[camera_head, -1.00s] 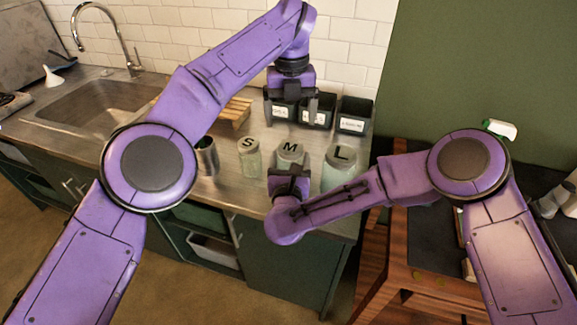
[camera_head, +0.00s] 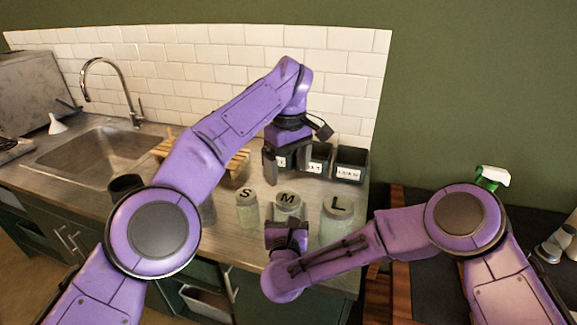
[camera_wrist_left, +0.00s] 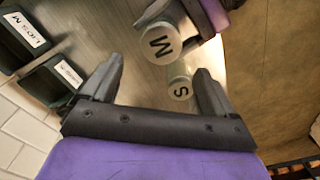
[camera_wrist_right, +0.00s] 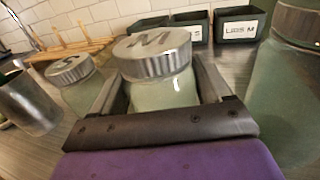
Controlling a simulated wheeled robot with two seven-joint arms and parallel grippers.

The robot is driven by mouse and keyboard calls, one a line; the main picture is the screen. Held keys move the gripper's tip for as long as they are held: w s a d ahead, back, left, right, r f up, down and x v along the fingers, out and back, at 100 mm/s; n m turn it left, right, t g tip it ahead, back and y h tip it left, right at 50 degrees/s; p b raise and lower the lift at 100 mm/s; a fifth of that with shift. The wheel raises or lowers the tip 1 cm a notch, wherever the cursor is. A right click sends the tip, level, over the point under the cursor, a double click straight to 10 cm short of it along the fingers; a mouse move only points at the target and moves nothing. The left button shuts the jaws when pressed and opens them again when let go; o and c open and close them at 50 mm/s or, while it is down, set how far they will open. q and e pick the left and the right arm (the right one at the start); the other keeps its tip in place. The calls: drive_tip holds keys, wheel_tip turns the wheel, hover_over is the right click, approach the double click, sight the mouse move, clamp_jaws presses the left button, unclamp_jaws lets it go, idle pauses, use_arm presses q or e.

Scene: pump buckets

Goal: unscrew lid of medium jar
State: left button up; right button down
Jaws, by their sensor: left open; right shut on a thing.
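The medium jar is pale green glass with a grey ribbed lid marked M; the lid (camera_head: 287,199) shows in the head view between the S and L jars. My right gripper (camera_head: 287,226) is shut around the body of the medium jar (camera_wrist_right: 163,91), below its lid (camera_wrist_right: 152,52), which is on the jar. The jar stands upright on the counter. My left gripper (camera_head: 288,165) is open and empty, above and behind the jars. In the left wrist view, the M lid (camera_wrist_left: 160,45) lies beyond the open fingers (camera_wrist_left: 157,88).
The small S jar (camera_head: 246,210) stands left and the large L jar (camera_head: 337,222) right of the medium jar. Dark labelled bins (camera_head: 350,166) stand behind, near the tiled wall. A wooden rack (camera_head: 235,165) and sink (camera_head: 95,160) lie to the left.

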sight(288, 198)
use_arm(q)
drive_tip(key=shift+m, duration=1)
drive_tip(key=shift+f, duration=0.3)
wheel_tip(288, 198, down, 7)
drive_tip(key=shift+f, duration=0.2)
